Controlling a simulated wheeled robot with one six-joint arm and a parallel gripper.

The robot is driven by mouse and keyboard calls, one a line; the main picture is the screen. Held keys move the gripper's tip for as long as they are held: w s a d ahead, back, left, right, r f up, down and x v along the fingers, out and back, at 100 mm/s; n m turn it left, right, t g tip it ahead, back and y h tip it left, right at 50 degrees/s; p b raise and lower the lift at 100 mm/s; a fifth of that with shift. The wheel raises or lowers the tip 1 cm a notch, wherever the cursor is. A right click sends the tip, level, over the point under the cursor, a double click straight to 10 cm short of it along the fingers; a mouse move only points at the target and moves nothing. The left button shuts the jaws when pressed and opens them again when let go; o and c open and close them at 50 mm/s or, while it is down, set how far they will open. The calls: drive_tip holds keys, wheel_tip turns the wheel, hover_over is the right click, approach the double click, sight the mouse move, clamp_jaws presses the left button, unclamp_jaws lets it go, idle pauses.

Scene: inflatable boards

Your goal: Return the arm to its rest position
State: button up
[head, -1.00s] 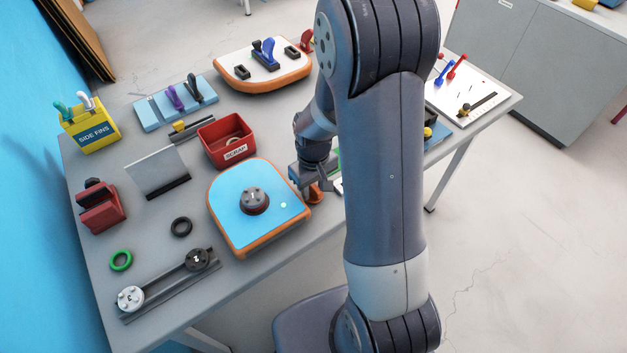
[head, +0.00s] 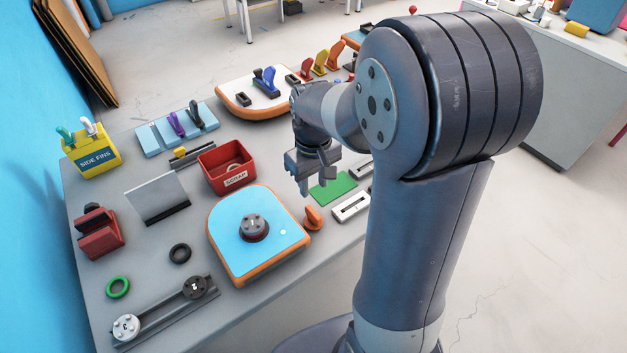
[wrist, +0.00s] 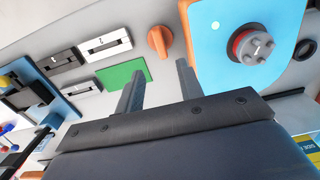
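My gripper (head: 303,188) hangs above the table between the red scrap bin and the green pad, with its fingers pointing down. In the wrist view my gripper (wrist: 158,82) shows two fingers set apart with nothing between them. My arm stands folded upward at the right of the head view and hides part of the table behind it.
Below lie a blue-topped board (head: 285,262) with a dark valve, an orange fin-shaped piece (head: 313,218), a green pad (head: 334,186) and a white slotted block (head: 351,207). The red scrap bin (head: 226,178) is left of my gripper. A yellow side-fins box (head: 91,150) stands far left.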

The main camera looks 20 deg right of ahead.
sight(313, 211)
wheel_tip(313, 211, down, 13)
drive_tip(key=shift+r, duration=0.15)
drive_tip(key=shift+r+p, duration=0.3)
drive_tip(key=shift+r, duration=0.85)
drive_tip(key=shift+f, duration=0.1)
